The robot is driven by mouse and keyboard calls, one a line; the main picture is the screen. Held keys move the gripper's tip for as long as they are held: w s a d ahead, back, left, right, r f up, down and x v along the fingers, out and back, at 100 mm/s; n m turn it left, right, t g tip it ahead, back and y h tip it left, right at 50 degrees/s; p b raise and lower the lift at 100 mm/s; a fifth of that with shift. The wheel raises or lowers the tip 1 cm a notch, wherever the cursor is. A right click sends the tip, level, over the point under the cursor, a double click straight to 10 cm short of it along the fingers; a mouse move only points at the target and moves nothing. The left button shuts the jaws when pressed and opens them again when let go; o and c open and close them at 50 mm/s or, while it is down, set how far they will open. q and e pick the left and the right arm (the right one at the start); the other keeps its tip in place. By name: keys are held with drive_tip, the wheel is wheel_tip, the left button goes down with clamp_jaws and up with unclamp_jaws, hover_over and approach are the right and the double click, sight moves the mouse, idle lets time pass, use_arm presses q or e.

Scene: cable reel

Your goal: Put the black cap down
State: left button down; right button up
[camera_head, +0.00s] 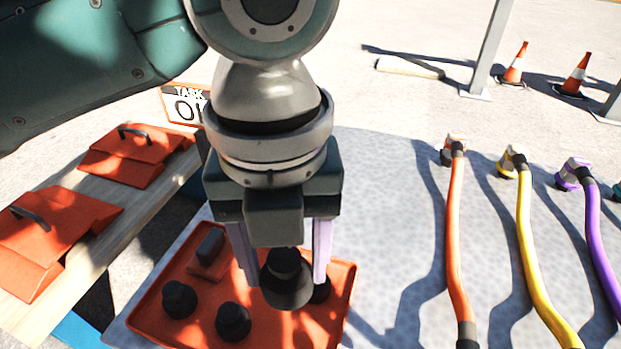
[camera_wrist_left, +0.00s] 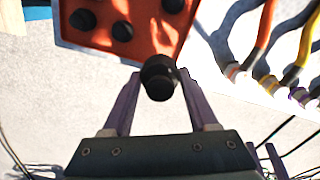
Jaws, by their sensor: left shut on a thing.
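My left gripper (camera_head: 283,272) is shut on a black cap (camera_head: 287,282) and holds it over the near part of the orange tray (camera_head: 150,322). The cap also shows between the fingers in the left wrist view (camera_wrist_left: 159,80). Other black caps (camera_head: 233,321) (camera_head: 179,299) sit on the tray, and one is partly hidden behind the held cap. A dark block on an orange base (camera_head: 209,250) stands at the tray's back left. How far the held cap is above the tray I cannot tell. My right gripper is not in view.
Orange, yellow and purple cables (camera_head: 459,240) (camera_head: 530,240) (camera_head: 592,220) lie on the grey table (camera_head: 390,190) to the right. Orange boxes with handles (camera_head: 50,235) (camera_head: 133,150) sit on a wooden bench at left. The table between tray and cables is clear.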

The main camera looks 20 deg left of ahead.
use_arm(q)
wheel_tip(320, 180, down, 14)
drive_tip(key=b, duration=0.6)
drive_tip(key=shift+r, duration=0.1)
wheel_tip(320, 180, down, 4)
drive_tip(key=b, duration=0.3)
drive_tip(key=shift+s, duration=0.1)
drive_tip(key=shift+c, duration=0.8)
unclamp_jaws()
drive_tip(key=shift+f, duration=0.2)
